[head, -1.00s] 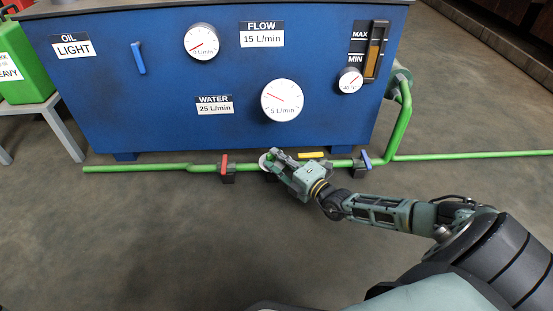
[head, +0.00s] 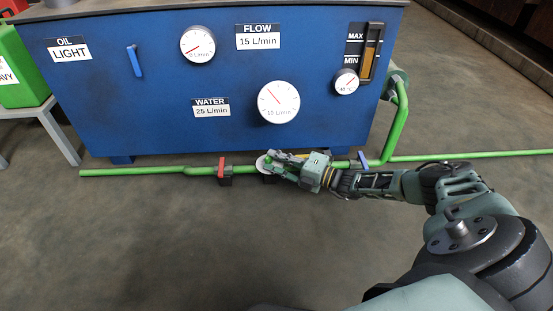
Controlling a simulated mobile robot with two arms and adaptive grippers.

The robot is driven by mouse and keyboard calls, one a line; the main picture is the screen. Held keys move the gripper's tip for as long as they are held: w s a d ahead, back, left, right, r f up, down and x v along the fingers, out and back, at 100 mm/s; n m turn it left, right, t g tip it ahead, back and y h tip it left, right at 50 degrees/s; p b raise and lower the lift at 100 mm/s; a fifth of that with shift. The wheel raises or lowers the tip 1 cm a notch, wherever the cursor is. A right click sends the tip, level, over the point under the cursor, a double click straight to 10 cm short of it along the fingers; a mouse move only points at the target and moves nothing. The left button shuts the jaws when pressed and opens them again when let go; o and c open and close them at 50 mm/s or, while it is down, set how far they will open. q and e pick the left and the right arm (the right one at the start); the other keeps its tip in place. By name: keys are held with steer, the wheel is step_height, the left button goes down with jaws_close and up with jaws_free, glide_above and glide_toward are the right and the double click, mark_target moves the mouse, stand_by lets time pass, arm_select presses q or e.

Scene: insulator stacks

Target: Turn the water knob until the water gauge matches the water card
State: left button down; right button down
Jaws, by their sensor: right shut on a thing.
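The water card (head: 210,108) on the blue tank's front reads 25 L/min. The water gauge (head: 278,103) is the large white dial to its right; its red needle points up and left, and its text seems to read 10 L/min. The water knob (head: 263,163) is a pale round wheel on the green pipe below the gauge, partly hidden by my right gripper. My right gripper (head: 276,162) is shut on the knob, its arm coming in from the right. My left gripper is not in view.
The green pipe (head: 130,172) runs low along the tank (head: 150,125), with a red-handled valve (head: 221,168) left of the knob and a blue-handled valve (head: 363,159) right of it. The flow card (head: 258,38) and a smaller flow gauge (head: 197,44) sit above. The floor in front is clear.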

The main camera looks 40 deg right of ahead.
steer(key=c, duration=1.9)
jaws_free()
steer(key=shift+o, duration=0.2)
steer(key=v, duration=0.7)
steer(key=shift+s, duration=0.25)
steer(key=shift+f, duration=0.1)
